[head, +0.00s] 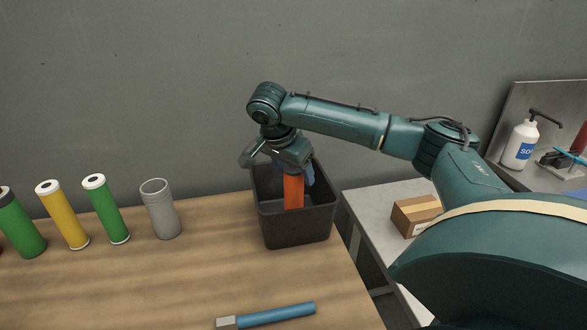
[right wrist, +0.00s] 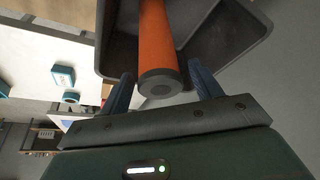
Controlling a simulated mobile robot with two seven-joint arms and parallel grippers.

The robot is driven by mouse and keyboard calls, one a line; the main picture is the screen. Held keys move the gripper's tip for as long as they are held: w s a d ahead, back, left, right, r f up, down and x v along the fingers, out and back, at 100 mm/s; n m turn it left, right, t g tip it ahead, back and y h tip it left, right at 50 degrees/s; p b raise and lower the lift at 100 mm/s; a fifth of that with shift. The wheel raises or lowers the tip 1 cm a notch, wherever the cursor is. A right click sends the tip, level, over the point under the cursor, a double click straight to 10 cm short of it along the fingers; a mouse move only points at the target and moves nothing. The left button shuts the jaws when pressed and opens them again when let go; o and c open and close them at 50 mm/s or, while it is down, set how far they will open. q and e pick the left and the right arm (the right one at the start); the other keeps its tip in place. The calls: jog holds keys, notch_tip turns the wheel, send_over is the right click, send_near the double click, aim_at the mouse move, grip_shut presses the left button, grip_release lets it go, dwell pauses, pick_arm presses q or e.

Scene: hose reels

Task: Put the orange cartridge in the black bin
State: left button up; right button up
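The orange cartridge (head: 293,192) stands roughly upright inside the black bin (head: 298,232), which sits at the right end of the wooden table. In the right wrist view the cartridge (right wrist: 161,45) shows its dark end cap facing my palm. My right gripper (head: 286,172) is above the bin, pointing down into it. In the wrist view its two blue fingers (right wrist: 160,70) are apart on either side of the cartridge, with a narrow gap on each side. Whether the cartridge touches the bin floor is hidden. My left gripper is not in view.
On the wooden table (head: 150,285), green (head: 106,209) and yellow (head: 62,215) cartridges and a grey cup (head: 160,209) stand left of the bin. A blue-handled tool (head: 268,315) lies in front. A cardboard box (head: 416,214) sits on the lower grey surface at right.

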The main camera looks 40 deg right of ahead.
jog(key=shift+a+r, duration=0.1)
jog(key=shift+r, duration=0.2)
pick_arm(q)
jog(key=p, duration=0.1)
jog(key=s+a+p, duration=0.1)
jog(key=p, duration=0.1)
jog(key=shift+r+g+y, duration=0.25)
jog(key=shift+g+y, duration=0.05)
pick_arm(e)
jog(key=v, duration=1.1)
jog(key=shift+r, duration=0.3)
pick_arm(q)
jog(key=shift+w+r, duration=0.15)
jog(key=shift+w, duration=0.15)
pick_arm(e)
jog(key=shift+a, duration=0.15)
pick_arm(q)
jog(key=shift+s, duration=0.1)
pick_arm(e)
jog(key=shift+s+f, duration=0.1)
